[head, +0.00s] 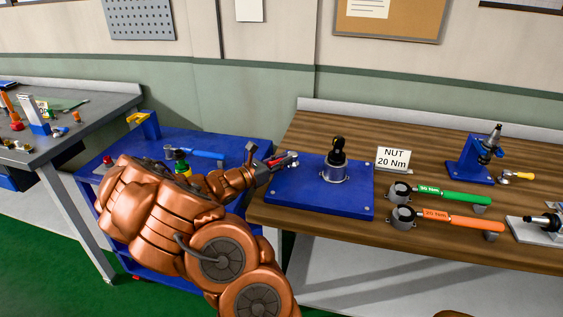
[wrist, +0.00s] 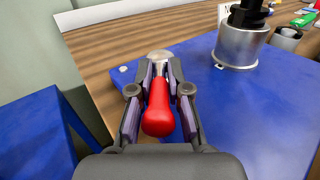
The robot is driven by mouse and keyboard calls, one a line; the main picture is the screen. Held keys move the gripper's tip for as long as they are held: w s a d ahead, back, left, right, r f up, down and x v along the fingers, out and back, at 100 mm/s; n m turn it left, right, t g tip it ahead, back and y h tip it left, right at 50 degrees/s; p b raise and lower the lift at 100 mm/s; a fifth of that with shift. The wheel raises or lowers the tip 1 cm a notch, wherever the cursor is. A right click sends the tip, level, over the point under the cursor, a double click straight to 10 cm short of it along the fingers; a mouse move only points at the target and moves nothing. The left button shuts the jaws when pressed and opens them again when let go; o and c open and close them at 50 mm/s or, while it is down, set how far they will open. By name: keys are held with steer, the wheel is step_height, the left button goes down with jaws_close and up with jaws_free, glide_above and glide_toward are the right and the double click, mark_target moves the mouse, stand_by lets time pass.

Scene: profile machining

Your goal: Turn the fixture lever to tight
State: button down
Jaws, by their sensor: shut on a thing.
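The fixture is a blue plate (head: 345,208) on the wooden bench, with a silver cylindrical holder (head: 334,174) bearing a black tool holder (head: 337,153). The fixture lever (head: 291,157) is at the plate's left back corner. In the wrist view its red grip (wrist: 158,108) points toward the camera, and its round silver end (wrist: 160,55) lies past the fingertips. My gripper (head: 270,163) comes in from the left. In the wrist view my gripper (wrist: 161,68) is shut on the lever, with one finger on each side. The lever's tight mark is not visible.
A "NUT 20 Nm" sign (head: 393,158) stands right of the fixture. Green (head: 452,195) and orange (head: 460,220) torque wrenches lie to the right. A blue cart (head: 220,148) stands left of the bench, under my arm. A blue stand (head: 467,165) is farther right.

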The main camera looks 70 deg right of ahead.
steer(key=shift+r, duration=0.1)
steer(key=c, duration=1.4)
jaws_free()
steer(key=shift+s+d, duration=0.15)
steer(key=shift+o, duration=1.4)
steer(key=v, duration=1.2)
steer(key=shift+c, duration=0.3)
